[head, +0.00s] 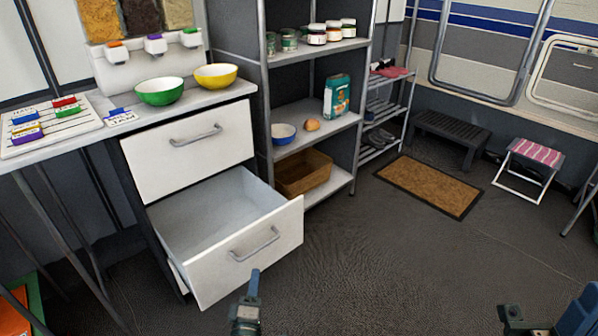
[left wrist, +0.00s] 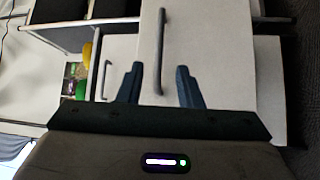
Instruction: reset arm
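My left gripper (head: 250,285) is at the bottom middle of the head view, in front of and below the handle (head: 254,244) of the pulled-out lower drawer (head: 240,264). In the left wrist view my left gripper (left wrist: 158,70) has its fingers spread. The drawer handle (left wrist: 161,40) appears between and beyond them, not gripped. The drawer stands open and its visible inside is empty. My right gripper (head: 546,318) is at the bottom right corner, partly cut off, with its two fingers apart and nothing seen between them.
The upper drawer (head: 188,150) is shut. Green (head: 159,91) and yellow (head: 216,76) bowls stand on the counter. A shelf unit (head: 318,115) holds jars, a blue bowl and a basket (head: 303,174). A brown mat (head: 430,186) and folding stool (head: 535,155) are at right. The middle floor is clear.

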